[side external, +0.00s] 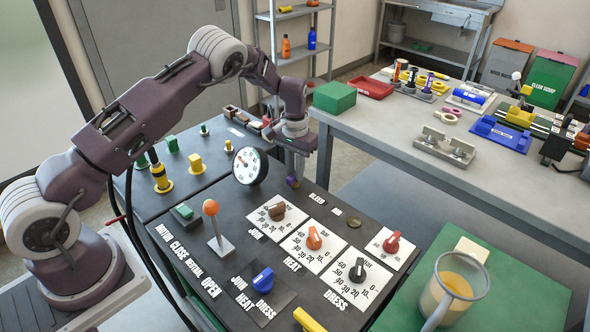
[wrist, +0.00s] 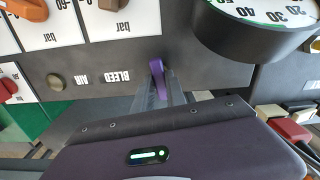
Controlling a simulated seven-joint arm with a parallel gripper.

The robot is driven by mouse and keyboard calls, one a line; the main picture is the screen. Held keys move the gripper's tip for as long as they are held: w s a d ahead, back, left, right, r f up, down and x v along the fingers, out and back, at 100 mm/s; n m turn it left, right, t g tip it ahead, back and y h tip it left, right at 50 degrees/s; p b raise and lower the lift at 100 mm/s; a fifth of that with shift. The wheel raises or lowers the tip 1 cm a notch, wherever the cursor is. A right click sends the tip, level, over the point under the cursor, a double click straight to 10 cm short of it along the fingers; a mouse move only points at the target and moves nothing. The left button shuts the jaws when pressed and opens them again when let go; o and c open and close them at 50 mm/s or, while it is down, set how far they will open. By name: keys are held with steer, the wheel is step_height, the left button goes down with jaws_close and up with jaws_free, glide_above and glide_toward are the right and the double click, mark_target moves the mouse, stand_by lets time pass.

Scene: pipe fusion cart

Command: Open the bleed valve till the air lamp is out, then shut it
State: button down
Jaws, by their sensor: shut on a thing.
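The bleed valve is a small purple handle (wrist: 157,72) on the dark panel beside the BLEED label; in the side view only a bit of purple (side external: 293,182) shows below my gripper (side external: 295,170). In the wrist view my gripper (wrist: 160,92) is shut on the purple handle, with the fingers hiding part of it. The handle stands roughly lengthwise in that view, slightly tilted. The air lamp (wrist: 55,82) is a round, dull brown disc by the AIR label, with no glow visible; it also shows in the side view (side external: 354,223).
A round white-faced gauge (side external: 250,165) stands close to my gripper, and its rim (wrist: 262,42) is near in the wrist view. Dial plates with brown (side external: 277,211), orange (side external: 314,238) and black (side external: 357,270) knobs lie in front. An orange-topped lever (side external: 211,208) stands upright at left.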

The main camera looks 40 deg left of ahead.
steer(key=n, duration=0.4)
steer(key=shift+n, duration=0.3)
steer(key=n, duration=0.3)
steer(key=shift+n, duration=0.3)
steer(key=n, duration=0.4)
steer(key=shift+n, duration=2)
steer(key=c, duration=1.4)
jaws_free()
steer(key=shift+o, duration=0.2)
step_height(320, 180, up, 7)
steer(key=shift+r, duration=0.1)
